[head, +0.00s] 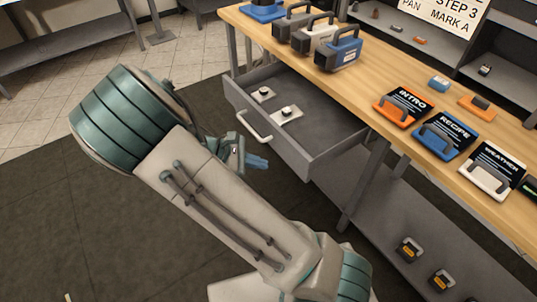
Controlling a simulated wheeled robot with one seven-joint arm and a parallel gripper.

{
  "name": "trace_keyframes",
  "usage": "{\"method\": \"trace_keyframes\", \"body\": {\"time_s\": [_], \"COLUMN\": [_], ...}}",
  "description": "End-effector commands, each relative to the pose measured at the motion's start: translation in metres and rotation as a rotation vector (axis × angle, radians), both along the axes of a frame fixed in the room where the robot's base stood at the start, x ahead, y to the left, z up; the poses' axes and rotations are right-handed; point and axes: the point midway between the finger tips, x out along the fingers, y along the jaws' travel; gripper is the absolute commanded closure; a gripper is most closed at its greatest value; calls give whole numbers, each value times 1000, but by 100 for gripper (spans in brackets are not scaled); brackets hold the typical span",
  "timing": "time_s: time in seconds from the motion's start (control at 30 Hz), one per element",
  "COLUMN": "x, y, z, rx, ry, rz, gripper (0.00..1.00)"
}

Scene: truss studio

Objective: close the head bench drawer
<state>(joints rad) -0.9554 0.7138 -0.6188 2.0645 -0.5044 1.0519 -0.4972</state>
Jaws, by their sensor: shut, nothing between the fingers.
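The head bench drawer (319,155) is a grey drawer under the wooden bench top, pulled out toward the lower left. Its white bar handle (254,128) is on the front panel. Two small pale plates with black knobs lie inside it, one (263,94) near the back left corner and one (287,115) nearer the front. My gripper (262,162) is shut and empty, with blue fingertips. In the picture it is just below the handle and appears apart from the drawer front. My arm hides part of the floor.
The wooden bench (372,82) carries several cased devices at the back and labelled orange, blue and white holders on the right. A lower shelf (385,225) holds small yellow-and-black items. The dark mat (75,200) left of the drawer is clear.

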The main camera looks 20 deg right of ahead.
Motion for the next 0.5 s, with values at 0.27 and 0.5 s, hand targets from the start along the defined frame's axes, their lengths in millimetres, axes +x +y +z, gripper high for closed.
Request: {"method": "trace_keyframes", "body": {"time_s": [0.27,0.5], "x": [38,58], "y": [34,64], "z": [-55,-66], "rx": [-373,-580], "ry": [107,138], "rz": [310,461], "gripper": [100,100]}}
